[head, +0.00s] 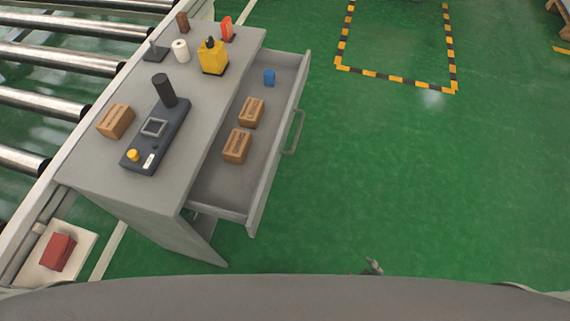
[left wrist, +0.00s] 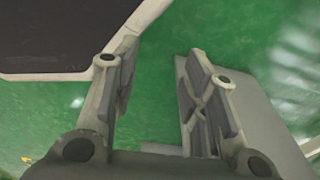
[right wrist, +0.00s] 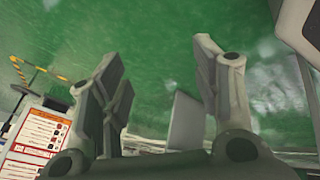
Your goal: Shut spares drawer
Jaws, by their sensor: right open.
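The spares drawer (head: 275,155) is pulled out from the right side of a grey cabinet (head: 115,185) in the head view. Its bar handle (head: 293,132) is on the drawer's outer front. Inside lie two brown boxes (head: 237,146) (head: 251,112) and a small blue item (head: 269,77). Only a tip of my right gripper (head: 373,267) shows at the bottom of the head view, well apart from the drawer. In the right wrist view my right gripper (right wrist: 163,85) is open and empty. In the left wrist view my left gripper (left wrist: 160,85) is open and empty.
A roller conveyor (head: 45,98) runs along the left. Green floor (head: 430,180) is clear right of the drawer, with a striped floor marking (head: 398,80) beyond.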

